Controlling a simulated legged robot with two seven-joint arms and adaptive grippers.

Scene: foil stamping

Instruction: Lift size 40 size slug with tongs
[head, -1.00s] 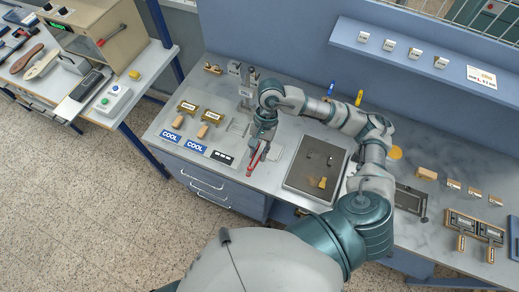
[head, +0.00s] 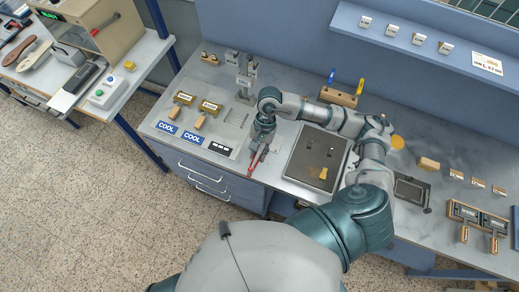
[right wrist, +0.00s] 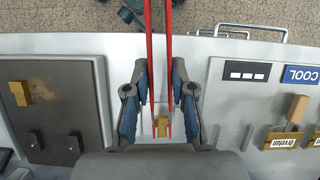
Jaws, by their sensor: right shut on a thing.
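My right gripper (head: 262,144) is shut on the red tongs (head: 257,160), above the near part of the bench. In the right wrist view the tongs (right wrist: 168,60) run between the two fingers of my right gripper (right wrist: 159,110), their two thin legs slightly apart. A small brass-coloured block (right wrist: 162,126) shows between the legs near their lower ends; I cannot tell whether they touch it, and no size mark is readable. Another yellow block (head: 323,173) lies on the dark plate (head: 303,172) to the right; it also shows in the right wrist view (right wrist: 38,92). My left gripper is not in view.
Blue COOL labels (head: 192,138) and brass holders (head: 209,105) lie left of the tongs. A stand (head: 244,84) rises behind. A wooden block with blue and yellow tools (head: 340,97) stands at the back. Stamp tools (head: 479,220) lie far right. A machine (head: 88,35) stands on the left bench.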

